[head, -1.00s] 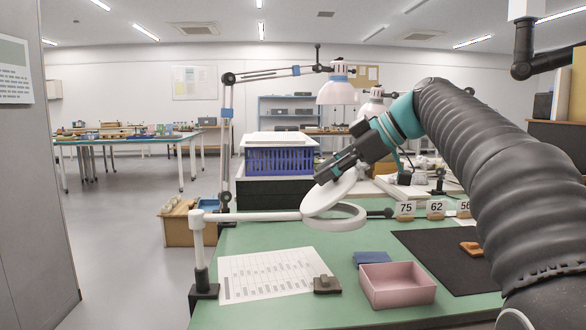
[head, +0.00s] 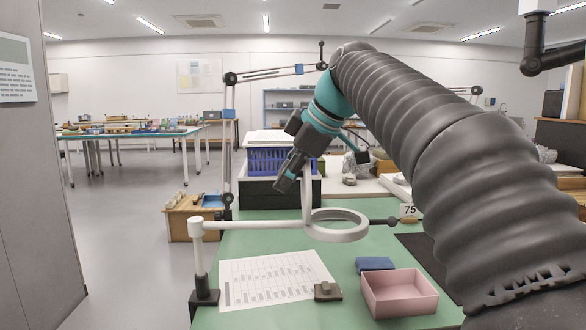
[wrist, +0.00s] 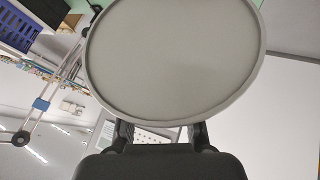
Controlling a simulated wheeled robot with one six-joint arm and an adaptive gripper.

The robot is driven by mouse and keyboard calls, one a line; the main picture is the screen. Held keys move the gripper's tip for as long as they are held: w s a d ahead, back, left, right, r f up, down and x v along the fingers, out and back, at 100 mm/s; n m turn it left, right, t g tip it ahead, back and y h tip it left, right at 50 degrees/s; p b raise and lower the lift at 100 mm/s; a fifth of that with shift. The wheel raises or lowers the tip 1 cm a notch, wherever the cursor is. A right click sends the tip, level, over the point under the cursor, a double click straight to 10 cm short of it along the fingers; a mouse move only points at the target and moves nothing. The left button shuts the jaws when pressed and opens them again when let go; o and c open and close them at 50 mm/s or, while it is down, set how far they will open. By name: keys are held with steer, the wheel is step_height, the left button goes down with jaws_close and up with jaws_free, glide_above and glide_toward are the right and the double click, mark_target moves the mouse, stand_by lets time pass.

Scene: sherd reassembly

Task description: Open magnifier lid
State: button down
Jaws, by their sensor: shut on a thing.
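The magnifier (head: 337,234) is a white ring on a white arm held by a stand at the table's left front corner. Its lid (head: 307,196) stands up nearly on edge at the ring's left side, seen as a thin white strip in the head view. In the wrist view the lid (wrist: 172,58) is a large pale disc with a raised rim, filling the upper middle. My gripper (head: 287,186) is shut on the lid near its upper edge. The fingertips are largely hidden behind the lid in the wrist view.
A pink box (head: 399,294), a blue pad (head: 375,263), a printed sheet (head: 275,278) and a small grey-brown block (head: 327,291) lie on the green table. A blue crate (head: 266,161) stands behind. A number card reading 75 (head: 408,210) stands right of the ring.

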steer(key=shift+a+f, duration=0.85)
steer(key=shift+a, duration=0.2)
steer(key=shift+d+f, duration=0.1)
steer(key=shift+f, duration=0.05)
steer(key=shift+r, duration=0.5)
stand_by(0.5)
steer(key=c, duration=0.9)
jaws_free()
steer(key=shift+a, duration=0.2)
steer(key=shift+d+f, duration=0.1)
steer(key=v, duration=1.2)
steer(key=shift+d, duration=0.1)
